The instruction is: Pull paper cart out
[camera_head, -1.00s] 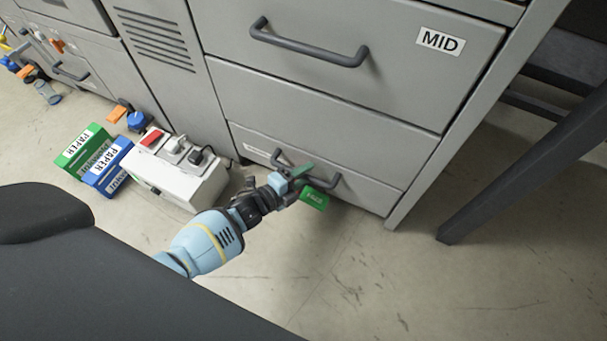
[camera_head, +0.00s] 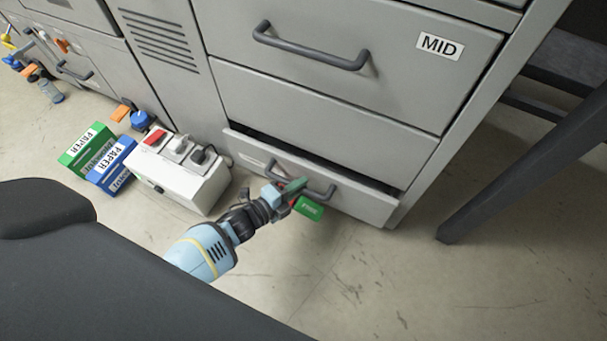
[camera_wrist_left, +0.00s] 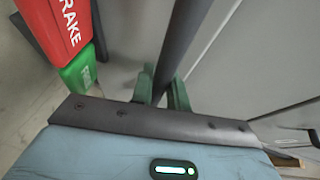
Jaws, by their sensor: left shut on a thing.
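The paper cart looks like the low grey drawer (camera_head: 362,200) at the bottom of the cabinet. It stands slightly out, with a dark gap along its top edge. Its dark bar handle (camera_head: 327,190) also shows in the left wrist view (camera_wrist_left: 182,45). My left gripper (camera_head: 293,186) is shut on this handle, with its green fingers (camera_wrist_left: 161,92) on either side of the bar. In the left wrist view a red part marked "BRAKE" (camera_wrist_left: 62,25) sits above the green one. My right gripper is not in view.
A white box with a red switch and plugs (camera_head: 185,178) stands left of the drawer. Green (camera_head: 88,146) and blue (camera_head: 111,163) PAPER packs lie beyond it. A dark table leg (camera_head: 510,175) stands at right. The floor in front of the drawer is clear.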

